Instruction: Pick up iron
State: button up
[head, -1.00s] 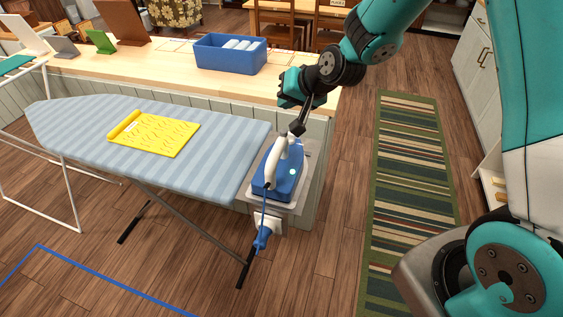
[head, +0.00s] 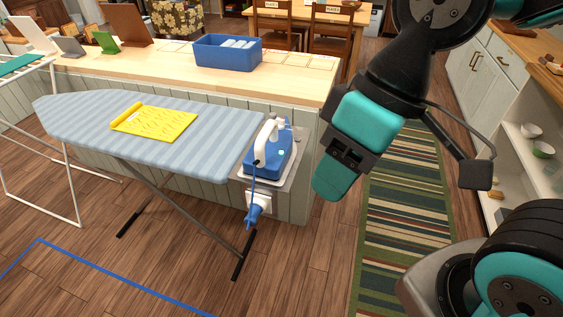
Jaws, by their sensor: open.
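The iron (head: 267,158) is blue with a white handle. It sits at the right end of the striped blue ironing board (head: 190,170), on a grey metal rest (head: 287,178). A blue cord hangs from it toward a blue plug (head: 253,217) at a white box below the rest. My gripper (head: 418,172) is open and empty, to the right of the iron and apart from it, above the floor and rug. It looks large and close to the camera. Its fingers are only partly clear.
A yellow folded cloth (head: 155,122) lies on the board. A wooden counter (head: 155,62) behind carries a blue bin (head: 228,53). A striped rug (head: 400,235) covers the right floor. Cabinets and open shelves (head: 525,140) stand at the right. A white drying rack (head: 72,180) stands at the left.

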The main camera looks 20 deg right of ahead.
aim_at(273, 151)
jog(key=u, duration=0.1)
jog(key=i, duration=0.9)
jog(key=z, duration=0.6)
